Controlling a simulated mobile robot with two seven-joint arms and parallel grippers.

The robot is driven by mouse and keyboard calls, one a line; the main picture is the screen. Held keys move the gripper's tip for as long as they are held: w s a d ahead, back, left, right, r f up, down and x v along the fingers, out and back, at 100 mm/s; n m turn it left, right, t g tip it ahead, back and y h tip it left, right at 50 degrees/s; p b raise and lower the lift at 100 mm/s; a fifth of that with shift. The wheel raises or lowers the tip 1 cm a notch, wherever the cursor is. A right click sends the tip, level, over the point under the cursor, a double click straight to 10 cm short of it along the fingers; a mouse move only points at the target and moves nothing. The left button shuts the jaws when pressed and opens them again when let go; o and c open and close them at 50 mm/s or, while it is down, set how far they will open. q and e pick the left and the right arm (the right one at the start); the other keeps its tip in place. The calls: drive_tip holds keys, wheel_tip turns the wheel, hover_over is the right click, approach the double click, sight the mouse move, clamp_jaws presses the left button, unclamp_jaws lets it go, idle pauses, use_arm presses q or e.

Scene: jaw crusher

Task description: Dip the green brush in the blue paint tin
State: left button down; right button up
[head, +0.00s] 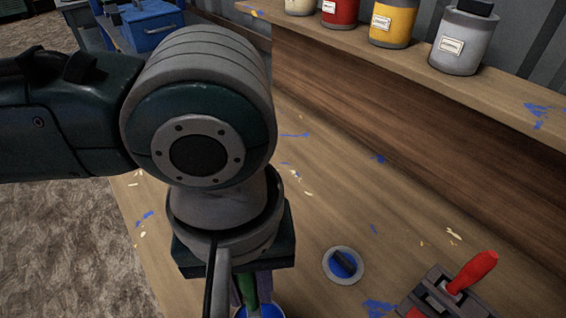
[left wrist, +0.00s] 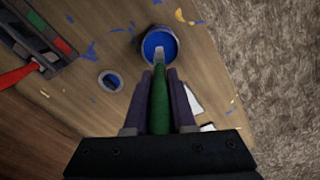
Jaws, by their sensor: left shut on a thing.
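My left gripper (left wrist: 160,100) is shut on the green brush (left wrist: 160,105), whose handle runs between the two fingers. The brush points down at the blue paint tin (left wrist: 147,37). In the left wrist view its pale metal end (left wrist: 159,55) overlaps the blue paint inside the tin's rim. I cannot tell how deep the tip is, and the bristles are not visible. In the head view my wrist hides most of the gripper; a bit of the green brush (head: 248,290) shows above the blue paint (head: 268,311) at the bottom edge. My right gripper is not in view.
A grey disc with a blue centre (head: 343,265) lies right of the tin. A device with a red handle (head: 473,271) stands further right. A raised shelf (head: 400,50) holds several jars, including a yellow one (head: 393,22). A blue box (head: 150,27) is at the back left.

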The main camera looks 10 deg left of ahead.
use_arm(q)
wheel_tip(320, 180, down, 2)
drive_tip(key=shift+f+b, duration=0.25)
drive_tip(key=shift+b, duration=0.9)
drive_tip(key=shift+f, duration=1.45)
drive_tip(key=shift+r, duration=0.1)
wheel_tip(320, 180, up, 4)
drive_tip(key=p, duration=0.5)
